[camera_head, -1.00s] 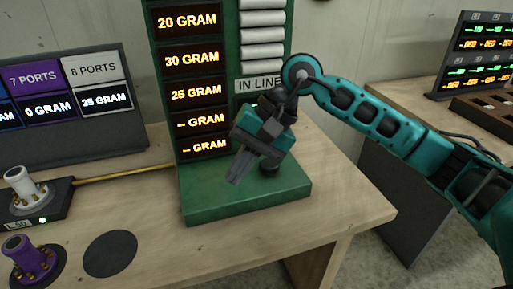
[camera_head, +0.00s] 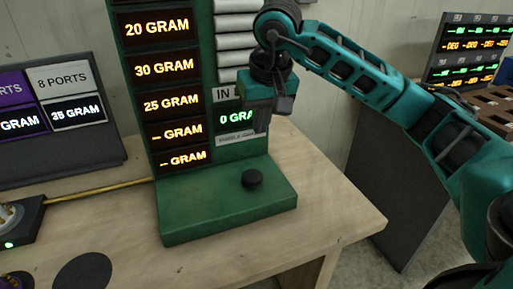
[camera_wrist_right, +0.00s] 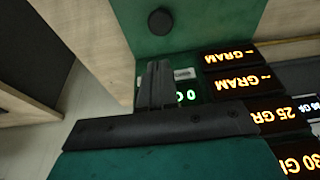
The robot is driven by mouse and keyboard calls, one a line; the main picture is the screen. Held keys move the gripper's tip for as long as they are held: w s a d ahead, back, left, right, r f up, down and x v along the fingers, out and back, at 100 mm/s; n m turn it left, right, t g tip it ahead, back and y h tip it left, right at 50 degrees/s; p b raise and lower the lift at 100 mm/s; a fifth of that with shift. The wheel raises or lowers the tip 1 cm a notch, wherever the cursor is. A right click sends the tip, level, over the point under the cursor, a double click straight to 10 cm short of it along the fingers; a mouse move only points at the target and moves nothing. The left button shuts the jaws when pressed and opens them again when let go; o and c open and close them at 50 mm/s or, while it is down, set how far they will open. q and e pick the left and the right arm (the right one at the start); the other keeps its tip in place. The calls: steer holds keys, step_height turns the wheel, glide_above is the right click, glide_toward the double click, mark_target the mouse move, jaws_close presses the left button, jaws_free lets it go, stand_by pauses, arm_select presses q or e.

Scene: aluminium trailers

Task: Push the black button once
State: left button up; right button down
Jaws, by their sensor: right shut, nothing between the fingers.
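The black button (camera_head: 252,178) is a round knob on the flat green base (camera_head: 210,205) of the display stand. It also shows in the right wrist view (camera_wrist_right: 160,21), beyond the fingertips and apart from them. My right gripper (camera_head: 262,125) is shut and empty, pointing down above and slightly behind the button, in front of the green "0 GRAM" display (camera_head: 235,118). In the right wrist view its closed fingers (camera_wrist_right: 157,70) point toward the button. My left gripper is not in view.
The green stand carries several orange gram displays (camera_head: 170,67). A dark panel reading "8 PORTS" (camera_head: 72,100) stands at left, with a yellow rod (camera_head: 100,189) before it. A dark disc (camera_head: 82,271) lies on the wooden table (camera_head: 130,235). Another bench with screens is at right.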

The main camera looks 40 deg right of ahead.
glide_toward(254, 175)
steer(key=x, duration=0.2)
steer(key=b+x, duration=0.1)
steer(key=x, duration=0.2)
steer(key=shift+w+d+f, duration=0.15)
steer(key=shift+w+d, duration=0.05)
steer(key=shift+w, duration=0.3)
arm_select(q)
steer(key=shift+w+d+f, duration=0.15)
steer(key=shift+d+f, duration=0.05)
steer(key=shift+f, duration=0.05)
arm_select(e)
steer(key=shift+f, duration=0.55)
steer(key=shift+f+b, duration=0.8)
steer(key=shift+f, duration=0.15)
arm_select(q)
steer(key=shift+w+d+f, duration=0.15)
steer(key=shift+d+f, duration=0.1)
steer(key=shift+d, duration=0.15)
arm_select(e)
steer(key=shift+s+a, duration=0.1)
